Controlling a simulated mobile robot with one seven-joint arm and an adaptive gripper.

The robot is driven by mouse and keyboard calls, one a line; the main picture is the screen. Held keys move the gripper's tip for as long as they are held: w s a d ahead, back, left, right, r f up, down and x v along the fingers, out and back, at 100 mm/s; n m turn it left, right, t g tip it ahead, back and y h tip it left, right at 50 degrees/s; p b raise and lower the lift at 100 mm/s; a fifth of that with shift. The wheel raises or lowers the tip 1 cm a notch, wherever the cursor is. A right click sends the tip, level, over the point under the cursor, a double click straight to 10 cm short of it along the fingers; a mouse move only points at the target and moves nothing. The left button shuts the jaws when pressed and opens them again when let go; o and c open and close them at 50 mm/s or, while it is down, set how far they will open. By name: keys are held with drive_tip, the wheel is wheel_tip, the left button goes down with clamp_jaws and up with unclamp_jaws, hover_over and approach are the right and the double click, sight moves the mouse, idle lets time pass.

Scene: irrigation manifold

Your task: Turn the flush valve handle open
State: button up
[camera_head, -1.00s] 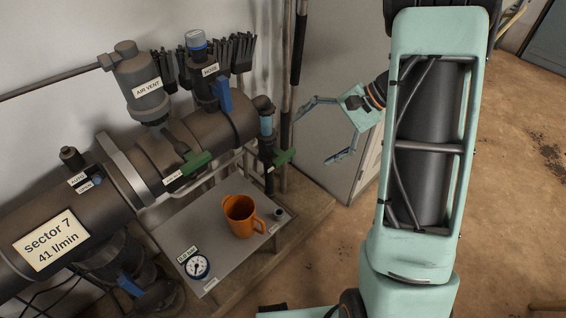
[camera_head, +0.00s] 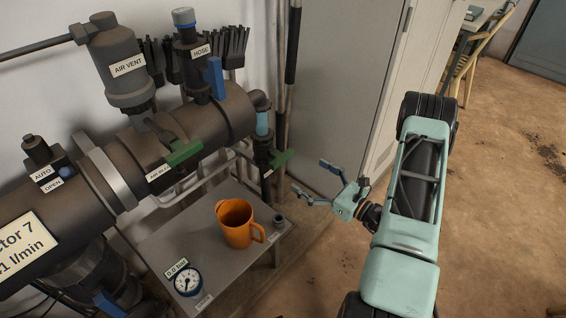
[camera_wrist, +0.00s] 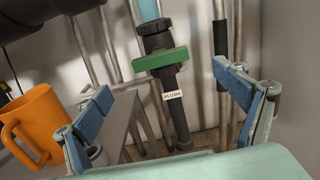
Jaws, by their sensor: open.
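The flush valve handle (camera_wrist: 160,60) is a green bar on a dark vertical pipe, with a FLUSH label (camera_wrist: 173,95) below it in the wrist view. It lies crosswise to the pipe, slightly tilted. In the head view the green handle (camera_head: 282,158) sits at the right end of the manifold, under a light blue pipe section. My gripper (camera_head: 308,182) is open and empty, to the right of and a little below the handle, apart from it. In the wrist view its two blue fingers (camera_wrist: 167,103) stand wide apart, with the handle beyond them and between them.
An orange mug (camera_head: 237,224) and a pressure gauge (camera_head: 186,281) are on the grey shelf (camera_head: 180,225) below the manifold. Another green handle (camera_head: 184,152) and a blue handle (camera_head: 215,78) are on the manifold. A grey cabinet (camera_head: 345,80) stands behind my gripper.

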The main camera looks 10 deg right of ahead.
sight(285, 159)
drive_tip(key=b+x, duration=0.1)
drive_tip(key=x, duration=0.9)
drive_tip(key=shift+s, duration=0.1)
drive_tip(key=c, duration=1.2)
drive_tip(key=shift+o, duration=0.2)
